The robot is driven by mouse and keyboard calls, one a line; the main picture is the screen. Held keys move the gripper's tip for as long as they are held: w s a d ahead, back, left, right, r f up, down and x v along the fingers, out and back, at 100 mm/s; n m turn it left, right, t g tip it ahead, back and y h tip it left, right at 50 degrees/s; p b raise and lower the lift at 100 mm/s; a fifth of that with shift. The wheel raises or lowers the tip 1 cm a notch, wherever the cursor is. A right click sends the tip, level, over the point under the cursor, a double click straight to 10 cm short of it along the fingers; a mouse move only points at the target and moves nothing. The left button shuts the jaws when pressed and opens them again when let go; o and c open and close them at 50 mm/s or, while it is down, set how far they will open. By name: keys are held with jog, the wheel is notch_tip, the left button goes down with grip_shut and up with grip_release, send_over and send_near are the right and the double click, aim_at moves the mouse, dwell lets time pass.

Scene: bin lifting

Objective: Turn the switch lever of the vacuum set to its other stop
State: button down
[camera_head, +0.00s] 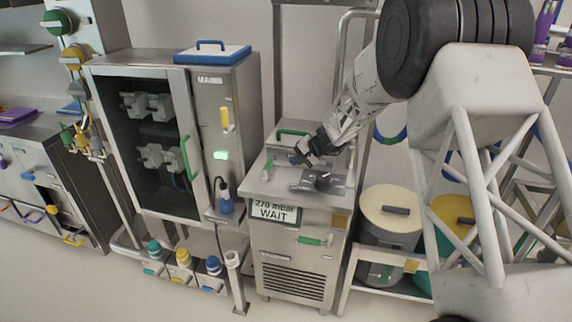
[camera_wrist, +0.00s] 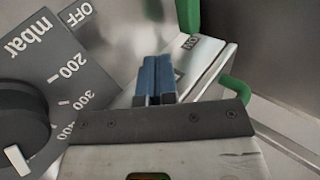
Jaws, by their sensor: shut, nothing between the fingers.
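The vacuum set (camera_head: 294,225) is a steel cabinet in the middle of the head view, with a sign reading "270 mbar WAIT". A small green lever (camera_head: 267,170) stands at the left of its top, seemingly the switch lever. A thick green piece (camera_wrist: 188,15) at the top of the wrist view looks like the same lever, partly cut off. My gripper (camera_head: 301,153) is over the cabinet top, right of the lever and apart from it. In the wrist view its blue fingers (camera_wrist: 155,78) are together and empty.
A black dial knob (camera_wrist: 18,125) on a grey plate (camera_wrist: 72,75) marked OFF and mbar lies close to my fingers. A green lid handle (camera_head: 293,133) is behind. A tall steel cabinet (camera_head: 221,90) stands left; a cream-lidded drum (camera_head: 391,209) stands right.

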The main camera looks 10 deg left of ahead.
jog(key=v, duration=0.6)
jog(key=shift+w, duration=0.25)
jog(key=shift+d, duration=0.1)
jog(key=shift+r, duration=0.15)
jog(key=s+d+r+h, duration=0.1)
jog(key=s+d+r, duration=0.45)
jog(key=s, duration=0.25)
jog(key=s+d+r+n+h, duration=0.1)
jog(key=s+d+r+h, duration=0.1)
jog(key=s+d+r, duration=0.45)
jog(key=s+d+r+h, duration=0.1)
jog(key=s+d+r, duration=0.3)
jog(key=s+d, duration=0.45)
jog(key=s+d+h, duration=0.2)
jog(key=s+d, duration=0.2)
jog(key=s, duration=0.6)
jog(key=s+d+t+h, duration=0.1)
jog(key=s+d, duration=0.4)
jog(key=s, duration=0.6)
jog(key=s+d+h, duration=0.2)
jog(key=s+d, duration=0.2)
jog(key=s, duration=0.6)
jog(key=shift+s+d+t+h, duration=0.25)
jog(key=shift+t+h, duration=0.05)
